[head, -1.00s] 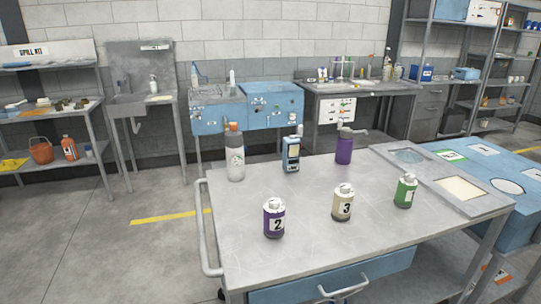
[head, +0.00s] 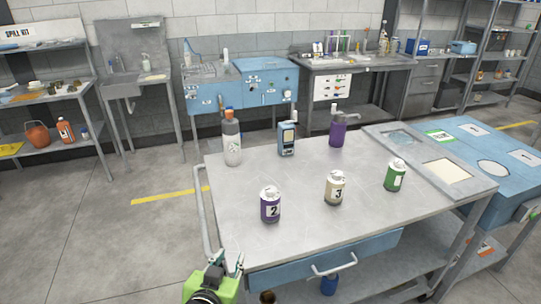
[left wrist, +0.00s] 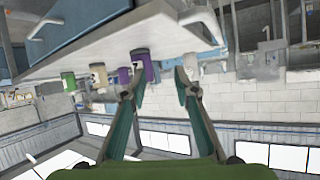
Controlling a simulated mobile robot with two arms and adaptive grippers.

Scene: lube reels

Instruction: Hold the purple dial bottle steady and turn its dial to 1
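The purple dial bottle (head: 270,206) stands upright near the front left of the metal cart top, with a white dial cap and a "2" on its label. In the left wrist view, which is upside down, the nearest purple bottle (left wrist: 141,66) appears beside the left finger's tip. My left gripper (head: 228,262) is at the bottom of the head view, beyond the cart's front left corner and apart from the bottle. Its fingers (left wrist: 160,80) are spread and nothing is between them. My right gripper is not in view.
A tan bottle marked 3 (head: 335,188) and a green bottle (head: 395,176) stand to the right. Behind are a grey bottle (head: 231,142), a blue device (head: 287,138) and a purple pump bottle (head: 338,131). The cart handle (head: 201,215) runs along the left edge.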

